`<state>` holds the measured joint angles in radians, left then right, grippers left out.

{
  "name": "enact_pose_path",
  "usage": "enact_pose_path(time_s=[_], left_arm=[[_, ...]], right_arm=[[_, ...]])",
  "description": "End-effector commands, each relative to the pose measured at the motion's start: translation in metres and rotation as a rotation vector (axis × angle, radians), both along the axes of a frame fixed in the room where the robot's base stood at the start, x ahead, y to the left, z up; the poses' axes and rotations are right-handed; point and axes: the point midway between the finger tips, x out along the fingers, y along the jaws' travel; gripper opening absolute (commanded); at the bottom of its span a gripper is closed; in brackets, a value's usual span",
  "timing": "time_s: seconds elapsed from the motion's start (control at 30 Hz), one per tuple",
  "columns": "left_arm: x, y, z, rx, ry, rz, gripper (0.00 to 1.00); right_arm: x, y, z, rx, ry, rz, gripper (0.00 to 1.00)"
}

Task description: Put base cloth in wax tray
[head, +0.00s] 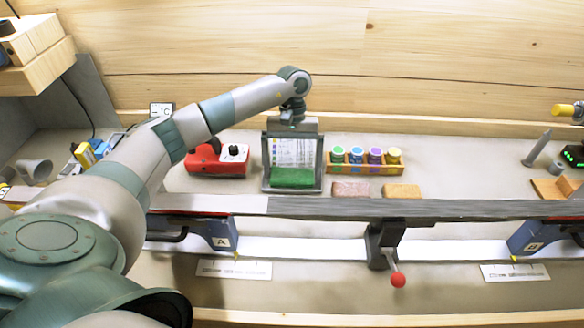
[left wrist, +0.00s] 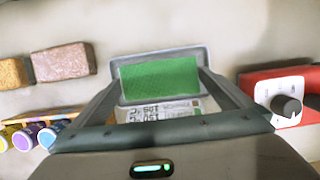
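A green cloth-like block (head: 292,178) lies in a shallow grey tray (head: 292,190). In the left wrist view the green block (left wrist: 160,79) sits inside the tray rim (left wrist: 150,55). My left gripper (head: 293,170) points down over it, with its fingers spread on either side. In the left wrist view the gripper (left wrist: 160,84) is open, with bare gaps between the fingers and the green block. A pink block (head: 350,189) and a tan block (head: 402,191) lie to the right. I cannot tell which piece is the base cloth. My right gripper is out of view.
A wooden rack (head: 365,168) holds several coloured jars behind the blocks. A red device with a dial (head: 217,160) stands left of the tray. A printed card (head: 293,150) shows between my fingers. A grey rail (head: 350,207) runs along the front, with a red-knobbed lever (head: 398,280).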

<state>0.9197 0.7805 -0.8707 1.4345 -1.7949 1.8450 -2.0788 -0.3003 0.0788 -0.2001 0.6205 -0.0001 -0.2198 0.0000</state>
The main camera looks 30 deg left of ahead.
Motion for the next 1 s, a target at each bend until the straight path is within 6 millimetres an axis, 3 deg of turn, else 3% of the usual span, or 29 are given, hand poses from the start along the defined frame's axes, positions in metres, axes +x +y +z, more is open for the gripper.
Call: enact_pose_path(time_s=[0.3,0.43,0.8,1.0], left_arm=[[0.0,0.0,0.005,-0.001,0.001,0.0,1.0],[0.004,0.002,0.013,0.0,-0.002,0.0,1.0],[0.019,0.011,0.069,0.0,-0.005,0.001,1.0],[0.025,0.015,0.099,0.0,-0.003,0.002,1.0]], right_arm=[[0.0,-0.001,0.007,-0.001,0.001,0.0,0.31],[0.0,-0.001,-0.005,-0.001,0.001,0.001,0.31],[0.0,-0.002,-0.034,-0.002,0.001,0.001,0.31],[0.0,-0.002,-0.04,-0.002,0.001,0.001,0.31]])
